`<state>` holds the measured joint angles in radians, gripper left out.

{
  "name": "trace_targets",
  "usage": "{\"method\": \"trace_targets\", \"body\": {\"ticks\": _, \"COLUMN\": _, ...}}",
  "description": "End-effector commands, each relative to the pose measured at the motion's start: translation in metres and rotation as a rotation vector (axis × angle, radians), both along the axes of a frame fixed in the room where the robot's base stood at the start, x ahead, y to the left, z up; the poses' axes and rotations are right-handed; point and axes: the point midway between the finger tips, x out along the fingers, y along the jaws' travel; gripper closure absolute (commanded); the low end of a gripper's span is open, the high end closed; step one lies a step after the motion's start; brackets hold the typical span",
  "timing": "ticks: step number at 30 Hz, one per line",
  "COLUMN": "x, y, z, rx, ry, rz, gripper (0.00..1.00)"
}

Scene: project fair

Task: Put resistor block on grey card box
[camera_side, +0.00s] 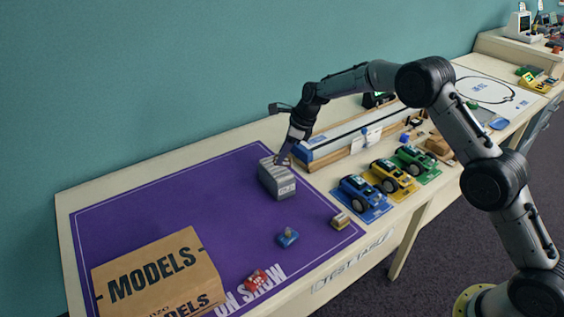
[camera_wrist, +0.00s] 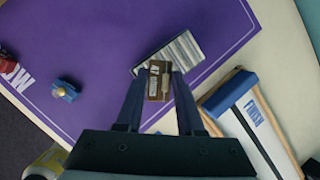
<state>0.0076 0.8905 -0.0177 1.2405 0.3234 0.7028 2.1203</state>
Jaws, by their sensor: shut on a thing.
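My gripper (camera_wrist: 158,74) is shut on a small brown block with a pale label and a light cylinder on top, which looks like the resistor block (camera_wrist: 157,84). The grey card box (camera_side: 279,183) stands on the purple mat, with a pale label on its front. In the side view my gripper (camera_side: 281,160) is at the top of the box, and the block is not clearly visible. I cannot tell whether the block touches the box.
A blue block (camera_side: 288,237), a red block (camera_side: 256,279) and a yellowish block (camera_side: 341,221) lie on the mat (camera_side: 180,200). A cardboard MODELS box (camera_side: 155,275) is at front left. Toy cars (camera_side: 362,197) and a long blue-ended track (camera_side: 350,137) stand to the right.

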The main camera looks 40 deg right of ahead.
Motion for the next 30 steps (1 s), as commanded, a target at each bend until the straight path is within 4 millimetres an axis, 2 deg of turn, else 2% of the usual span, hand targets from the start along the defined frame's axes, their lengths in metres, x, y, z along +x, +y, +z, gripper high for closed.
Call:
{"method": "trace_targets", "body": {"ticks": 4, "x": 0.006, "y": 0.001, "z": -0.009, "rx": 0.0, "ry": 0.0, "rz": 0.0, "gripper": 1.0}}
{"method": "trace_targets", "body": {"ticks": 10, "x": 0.005, "y": 0.0, "z": -0.035, "rx": -0.001, "ry": 0.001, "rz": 0.0, "gripper": 1.0}}
{"method": "trace_targets", "body": {"ticks": 21, "x": 0.005, "y": 0.001, "z": -0.039, "rx": 0.0, "ry": 0.0, "rz": 0.0, "gripper": 1.0}}
{"method": "trace_targets", "body": {"ticks": 22, "x": 0.005, "y": 0.001, "z": -0.04, "rx": 0.0, "ry": 0.0, "rz": 0.0, "gripper": 0.61}}
{"method": "trace_targets", "body": {"ticks": 27, "x": 0.005, "y": 0.0, "z": -0.039, "rx": 0.0, "ry": 0.0, "rz": 0.0, "gripper": 0.33}}
{"method": "trace_targets", "body": {"ticks": 30, "x": 0.005, "y": 0.0, "z": -0.039, "rx": 0.0, "ry": 0.0, "rz": 0.0, "gripper": 0.33}}
